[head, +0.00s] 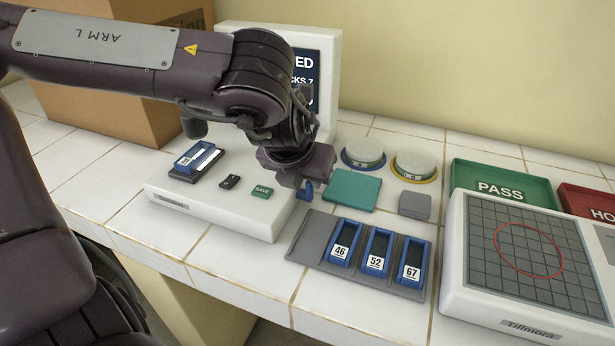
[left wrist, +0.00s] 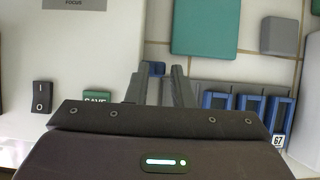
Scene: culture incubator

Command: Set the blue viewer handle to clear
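The white viewer (head: 215,212) stands on the tiled bench, with a dark screen (head: 305,80) partly hidden by my left arm. The blue handle (head: 306,190) shows at the viewer's right side, just below my left gripper (head: 300,184). In the left wrist view the blue handle (left wrist: 155,67) shows at the fingertips, partly covered by a finger. A gap shows between the two fingers of the left gripper (left wrist: 162,74), and I cannot tell whether they touch the handle. The handle's setting marks are hidden. My right gripper is not in view.
A grey rack (head: 310,235) holds blue slides numbered 46, 52 and 67. Another slide (head: 195,157) sits on the viewer, near a green SAVE button (head: 262,191). A teal block (head: 350,190), two round lidded dishes, a green PASS tray (head: 500,185) and a gridded device (head: 530,250) stand right.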

